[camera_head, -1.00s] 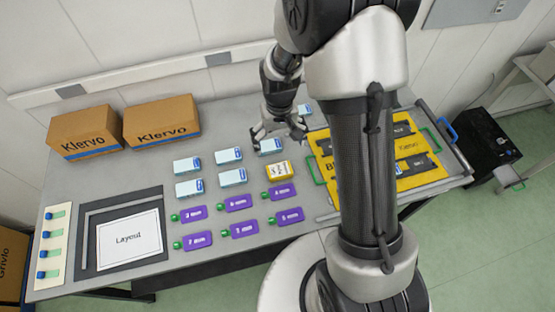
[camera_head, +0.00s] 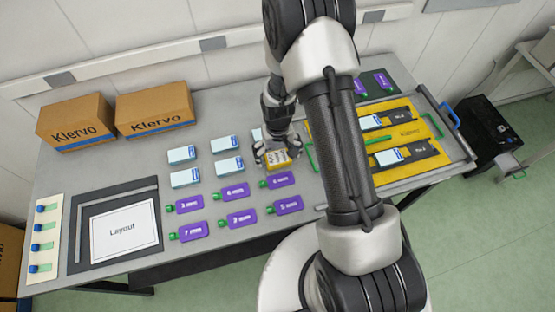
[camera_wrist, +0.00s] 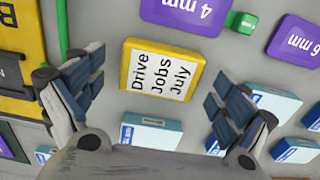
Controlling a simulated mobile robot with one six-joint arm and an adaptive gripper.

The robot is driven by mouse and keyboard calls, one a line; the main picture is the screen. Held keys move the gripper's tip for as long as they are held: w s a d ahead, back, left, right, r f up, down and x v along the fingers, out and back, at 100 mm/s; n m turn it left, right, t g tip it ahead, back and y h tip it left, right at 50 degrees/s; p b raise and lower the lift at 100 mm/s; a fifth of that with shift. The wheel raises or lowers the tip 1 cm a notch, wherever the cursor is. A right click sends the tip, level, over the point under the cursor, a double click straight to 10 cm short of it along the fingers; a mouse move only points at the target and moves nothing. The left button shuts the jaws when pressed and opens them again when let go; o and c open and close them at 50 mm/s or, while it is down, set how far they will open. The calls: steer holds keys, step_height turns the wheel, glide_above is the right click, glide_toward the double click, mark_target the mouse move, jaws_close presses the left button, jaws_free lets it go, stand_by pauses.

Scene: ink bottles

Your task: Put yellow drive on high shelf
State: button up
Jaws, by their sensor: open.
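The yellow drive (camera_head: 277,160) lies on the grey table, near the left edge of the yellow panel. In the wrist view it (camera_wrist: 130,68) is a flat yellow block with a white label reading "Drive Jobs July". My gripper (camera_head: 278,152) is open over the drive. In the wrist view the fingers (camera_wrist: 157,88) spread to its left and right, with gaps on both sides and nothing held. The exact height above the drive is hard to tell.
To the right is a yellow panel (camera_head: 400,112) with dark holders. Two cardboard boxes (camera_head: 76,122) stand at the back left. A Layout board (camera_head: 122,229) lies at the front left.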

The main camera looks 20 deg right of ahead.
steer(key=shift+f, duration=0.6)
steer(key=shift+c, duration=0.6)
steer(key=c, duration=1.2)
steer(key=shift+r, duration=0.1)
steer(key=shift+r, duration=0.1)
